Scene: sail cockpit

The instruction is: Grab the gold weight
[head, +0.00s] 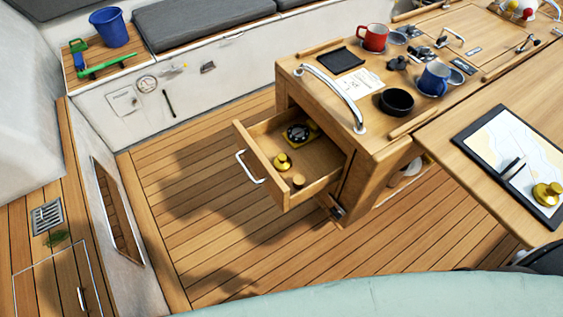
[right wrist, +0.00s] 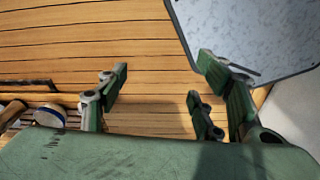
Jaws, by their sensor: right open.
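Two gold, knob-topped pieces look like weights. One gold weight (head: 547,193) rests on the lower right of the chart board (head: 490,140) on the table at right. A smaller gold weight (head: 283,163) sits in the open drawer (head: 262,162), near a black round instrument (head: 298,133) and a small brown cylinder (head: 298,181). My right gripper (right wrist: 160,82) is open and empty in the right wrist view, with its green fingers spread above plank flooring. No gold weight shows in that view. My left gripper is not in view.
The drawer juts from a wooden cabinet holding a red mug (head: 373,38), a blue mug (head: 434,79) and a black bowl (head: 397,102). A grey speckled panel (right wrist: 250,35) lies beyond my right fingers. The wooden floor (head: 210,230) left of the cabinet is clear.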

